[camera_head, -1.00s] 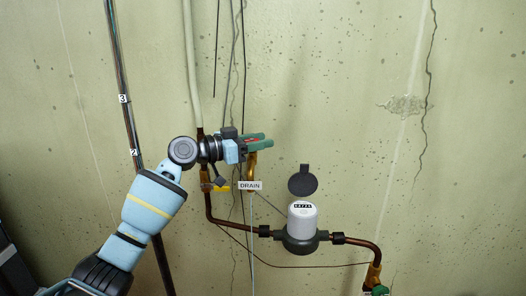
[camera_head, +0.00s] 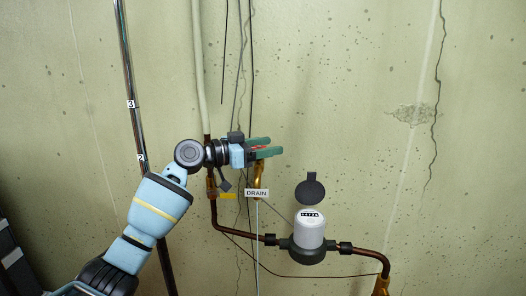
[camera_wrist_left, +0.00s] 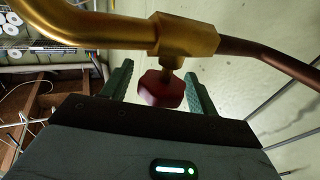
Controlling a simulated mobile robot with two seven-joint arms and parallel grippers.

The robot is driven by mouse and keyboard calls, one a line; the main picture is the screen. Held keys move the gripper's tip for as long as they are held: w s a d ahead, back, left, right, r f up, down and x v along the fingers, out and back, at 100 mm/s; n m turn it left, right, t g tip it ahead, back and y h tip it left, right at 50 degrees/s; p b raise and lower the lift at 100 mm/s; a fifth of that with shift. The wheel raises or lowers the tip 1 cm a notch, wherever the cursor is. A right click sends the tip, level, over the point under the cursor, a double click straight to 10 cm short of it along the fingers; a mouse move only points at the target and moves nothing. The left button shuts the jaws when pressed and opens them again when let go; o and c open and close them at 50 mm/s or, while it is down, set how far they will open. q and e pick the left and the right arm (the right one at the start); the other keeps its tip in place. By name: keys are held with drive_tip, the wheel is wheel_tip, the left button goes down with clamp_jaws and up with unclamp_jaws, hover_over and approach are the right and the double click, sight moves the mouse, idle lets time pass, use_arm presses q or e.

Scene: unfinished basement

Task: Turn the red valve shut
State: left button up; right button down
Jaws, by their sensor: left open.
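The red valve handle (camera_wrist_left: 160,89) hangs on a short stem under a brass fitting (camera_wrist_left: 184,36) in the left wrist view. In the head view only a little red (camera_head: 257,148) shows between my fingers, above a brass pipe (camera_head: 259,176). My left gripper (camera_head: 264,147) is open, its green fingers on either side of the red handle. In the left wrist view, gaps show between the handle and both fingers, the right one narrower. My right gripper is not in view.
A yellow-handled valve (camera_head: 227,196) and a DRAIN tag (camera_head: 257,193) are just below my gripper. A water meter (camera_head: 309,232) with a raised dark lid (camera_head: 310,188) sits on the copper pipe to the lower right. Pipes run up the wall to the left.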

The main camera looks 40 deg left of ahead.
use_arm(q)
wheel_tip(320, 180, up, 2)
drive_tip(key=shift+r, duration=0.15)
drive_tip(key=shift+s+d+r, duration=0.1)
drive_tip(key=shift+s+r, duration=0.05)
drive_tip(key=shift+r, duration=0.2)
drive_tip(key=s+d+r+b, duration=0.1)
drive_tip(key=s+d, duration=0.6)
drive_tip(key=s, duration=0.6)
drive_tip(key=shift+s+d+r, duration=0.2)
drive_tip(key=shift+s+d, duration=0.1)
drive_tip(key=shift+d, duration=0.1)
